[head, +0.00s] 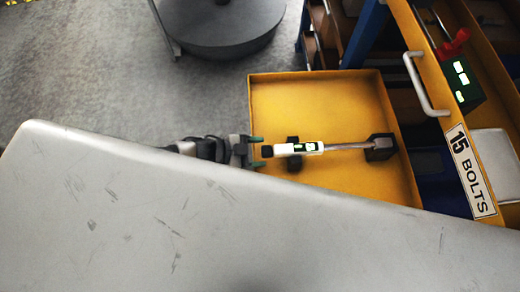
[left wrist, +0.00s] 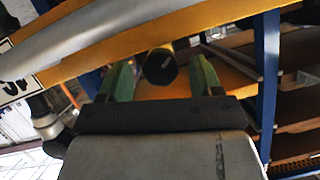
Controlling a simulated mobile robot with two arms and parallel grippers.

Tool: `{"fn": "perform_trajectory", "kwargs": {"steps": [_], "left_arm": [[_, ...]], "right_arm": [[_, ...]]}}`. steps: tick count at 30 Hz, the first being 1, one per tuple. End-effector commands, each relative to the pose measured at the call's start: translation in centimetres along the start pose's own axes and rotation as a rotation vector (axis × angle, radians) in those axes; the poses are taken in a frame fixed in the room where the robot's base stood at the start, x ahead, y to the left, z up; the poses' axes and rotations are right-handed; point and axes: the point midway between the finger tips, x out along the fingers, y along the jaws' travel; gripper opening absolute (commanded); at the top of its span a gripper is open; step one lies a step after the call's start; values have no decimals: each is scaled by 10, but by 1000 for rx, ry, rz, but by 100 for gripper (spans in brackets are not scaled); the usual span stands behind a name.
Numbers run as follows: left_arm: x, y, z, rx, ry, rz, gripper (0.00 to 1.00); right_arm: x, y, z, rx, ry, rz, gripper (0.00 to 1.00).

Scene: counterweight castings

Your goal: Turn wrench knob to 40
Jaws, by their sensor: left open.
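The wrench (head: 340,147) has a pale body with a small lit display (head: 306,147), whose digits are too small to read surely. It rests on dark supports in an open yellow drawer (head: 325,98). Its black round knob (head: 267,151) is at the left end. My left gripper (head: 257,152) is open, with green fingers just left of the knob. In the left wrist view the knob end (left wrist: 161,66) shows between the two green fingers, with gaps on both sides. Whether the fingers reach around it is hard to tell. My right gripper is not in view.
A large pale scratched surface (head: 200,230) fills the foreground and hides part of the drawer. A yellow drawer front labelled "15 BOLTS" (head: 472,170) with a pale handle (head: 424,85) is at right. A grey round casting (head: 220,25) stands behind on the floor.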

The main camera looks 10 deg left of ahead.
Motion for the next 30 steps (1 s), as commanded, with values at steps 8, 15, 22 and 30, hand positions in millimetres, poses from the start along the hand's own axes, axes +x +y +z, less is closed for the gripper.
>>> {"fn": "perform_trajectory", "kwargs": {"steps": [8, 15, 22, 30], "left_arm": [[10, 0, 0, 1, -1, -1, 65], [10, 0, 0, 0, -1, -1, 50], [9, 0, 0, 0, 0, -1, 16], [9, -3, -3, -133, -2, 57, 16]], "right_arm": [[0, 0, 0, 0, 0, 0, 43], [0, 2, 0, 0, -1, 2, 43], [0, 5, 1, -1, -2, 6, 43], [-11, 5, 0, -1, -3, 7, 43]]}}
